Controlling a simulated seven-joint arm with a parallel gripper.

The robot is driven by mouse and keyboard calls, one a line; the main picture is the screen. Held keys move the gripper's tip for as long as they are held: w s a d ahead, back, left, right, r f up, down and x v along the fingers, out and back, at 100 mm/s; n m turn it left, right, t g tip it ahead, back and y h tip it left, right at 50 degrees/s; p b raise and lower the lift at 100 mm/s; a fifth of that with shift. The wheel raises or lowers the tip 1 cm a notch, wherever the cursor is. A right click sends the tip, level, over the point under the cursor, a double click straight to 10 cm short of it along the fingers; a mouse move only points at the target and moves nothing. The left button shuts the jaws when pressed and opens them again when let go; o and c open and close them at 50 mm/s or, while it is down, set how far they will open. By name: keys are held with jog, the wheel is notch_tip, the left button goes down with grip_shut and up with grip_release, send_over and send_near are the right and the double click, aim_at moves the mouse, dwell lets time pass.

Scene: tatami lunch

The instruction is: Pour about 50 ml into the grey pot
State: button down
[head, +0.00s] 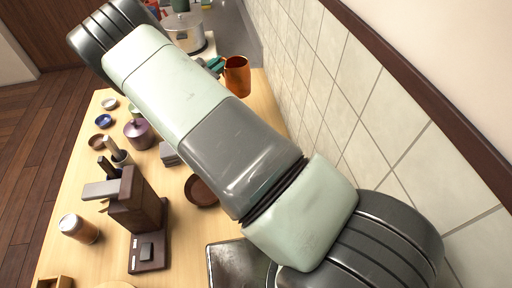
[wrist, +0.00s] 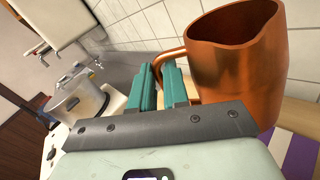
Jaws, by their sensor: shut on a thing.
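A copper jug (head: 237,77) is beside the tiled wall at the far end of the wooden table in the head view. It fills the right of the wrist view (wrist: 232,62), with its opening at the top. My gripper (wrist: 172,88), with teal fingers, is shut on the jug's handle (wrist: 168,57); its fingers also show in the head view (head: 214,65). The jug looks about upright; its contents are hidden. A pale grey metal pot (head: 184,36) stands beyond the table at the top of the head view, and at the left of the wrist view (wrist: 78,103), apart from the jug.
A purple lidded pot (head: 139,134), a dark brown stand (head: 147,218), a glass shaker (head: 79,229) and small bowls stand on the wooden table (head: 182,235). The tiled wall (head: 345,80) runs close along the right. My arm hides part of the table.

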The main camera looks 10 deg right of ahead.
aim_at(250, 89)
jog(key=s+d+f+m+g+h, duration=0.1)
jog(key=d+f+m+g, duration=0.1)
jog(key=g, duration=0.1)
jog(key=s+d+f+m+g+h, duration=0.2)
jog(key=g, duration=0.1)
jog(key=s+d+f+m+g+h, duration=0.2)
jog(key=m+g, duration=0.1)
jog(key=shift+s+f+g, duration=0.15)
jog(key=shift+s+g, duration=0.05)
jog(key=shift+g, duration=0.2)
jog(key=shift+s+d+f+m+g+h, duration=0.15)
jog(key=shift+s+f+m+g+h, duration=0.15)
jog(key=shift+m, duration=0.1)
jog(key=shift+r, duration=0.1)
